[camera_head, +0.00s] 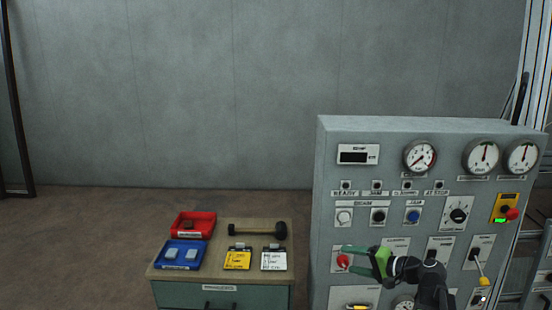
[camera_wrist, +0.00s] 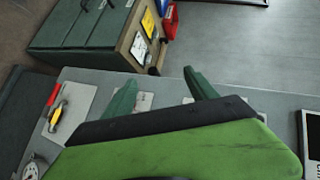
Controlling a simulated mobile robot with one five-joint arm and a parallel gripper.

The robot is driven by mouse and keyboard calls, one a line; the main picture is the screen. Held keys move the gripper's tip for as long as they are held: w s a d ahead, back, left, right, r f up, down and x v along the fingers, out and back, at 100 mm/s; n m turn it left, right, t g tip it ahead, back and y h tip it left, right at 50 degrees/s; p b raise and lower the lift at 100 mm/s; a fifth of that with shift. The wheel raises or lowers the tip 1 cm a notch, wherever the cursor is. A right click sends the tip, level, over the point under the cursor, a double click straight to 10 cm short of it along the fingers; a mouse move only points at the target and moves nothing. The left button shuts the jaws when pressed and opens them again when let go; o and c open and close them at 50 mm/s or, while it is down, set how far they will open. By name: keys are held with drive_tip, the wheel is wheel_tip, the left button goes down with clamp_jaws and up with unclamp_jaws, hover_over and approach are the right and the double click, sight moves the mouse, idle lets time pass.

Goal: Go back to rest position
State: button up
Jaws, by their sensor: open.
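My gripper (camera_head: 354,261) is in front of the lower left part of the grey control panel (camera_head: 390,150), pointing left in the head view. Its green body and two dark green fingers also show in the wrist view (camera_wrist: 160,88). The fingers are spread apart with nothing between them. In the head view a red knob (camera_head: 342,261) on the panel shows near the fingertips; I cannot tell how far apart they are in depth. My black arm hides part of the panel's lower middle.
A low cabinet (camera_head: 222,291) stands left of the panel, with a red tray (camera_head: 208,216), a blue tray (camera_head: 186,244), a dumbbell-like tool (camera_head: 258,230) and yellow and white clipboards. Floor at left is clear.

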drive_tip(key=s+a+f+n+g+h, duration=0.1)
drive_tip(key=s+a+f+n+g, duration=0.2)
drive_tip(key=a, duration=0.4)
drive_tip(key=s+a+f+n+g+h, duration=0.1)
drive_tip(key=s+a+f+g, duration=0.1)
drive_tip(key=a+f, duration=0.35)
drive_tip(key=s+a+f+n+g+h, duration=0.1)
drive_tip(key=s+a+f+n+g, duration=0.15)
drive_tip(key=a, duration=0.65)
drive_tip(key=s+d+f+g+h, duration=0.1)
drive_tip(key=s+d+f+h, duration=0.1)
drive_tip(key=d, duration=0.3)
drive_tip(key=s+d+f+g+h, duration=0.1)
drive_tip(key=s+d+f+h, duration=0.1)
drive_tip(key=s+d+h, duration=0.2)
drive_tip(key=shift+d+f+n+g+h, duration=0.25)
drive_tip(key=shift+d+n+g+h, duration=0.05)
drive_tip(key=shift+d+n+g, duration=0.1)
drive_tip(key=shift+a, duration=0.1)
